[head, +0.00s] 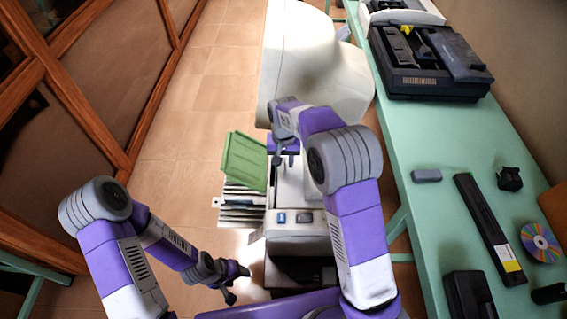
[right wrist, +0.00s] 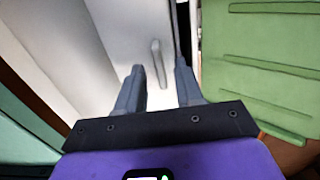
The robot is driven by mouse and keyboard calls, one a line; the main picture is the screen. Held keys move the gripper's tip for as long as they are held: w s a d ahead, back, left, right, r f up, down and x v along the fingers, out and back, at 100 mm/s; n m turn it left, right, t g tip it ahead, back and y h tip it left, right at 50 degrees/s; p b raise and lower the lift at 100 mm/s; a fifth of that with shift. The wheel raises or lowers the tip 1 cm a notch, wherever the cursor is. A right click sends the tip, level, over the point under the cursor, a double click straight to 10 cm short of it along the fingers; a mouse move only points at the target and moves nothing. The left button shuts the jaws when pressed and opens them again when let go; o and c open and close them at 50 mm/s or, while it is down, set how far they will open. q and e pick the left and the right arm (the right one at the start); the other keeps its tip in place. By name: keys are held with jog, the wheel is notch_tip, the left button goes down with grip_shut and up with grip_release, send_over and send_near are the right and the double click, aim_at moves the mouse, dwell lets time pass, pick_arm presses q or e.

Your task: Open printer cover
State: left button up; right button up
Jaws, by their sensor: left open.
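The printer (head: 293,232) is a white machine with blue and grey buttons in the middle of the head view. Its white surface (right wrist: 110,45) fills much of the right wrist view and bears a slim grey upright handle (right wrist: 160,62). My right gripper (head: 284,158) is over the printer. In the right wrist view its fingers (right wrist: 160,88) are apart, with the handle showing between and just beyond them. I cannot tell whether they touch it. My left gripper (head: 236,287) is open and empty, low at the left of the printer, above the floor.
A green panel (head: 244,161) stands out at the printer's left, above a striped grey part (head: 240,205); the panel also shows in the right wrist view (right wrist: 260,65). A green table (head: 430,215) at right holds a black device (head: 430,65), a disc (head: 540,243) and loose parts. Tiled floor is clear at left.

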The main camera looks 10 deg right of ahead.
jog(key=shift+f, duration=0.7)
grip_shut()
dwell(1.0)
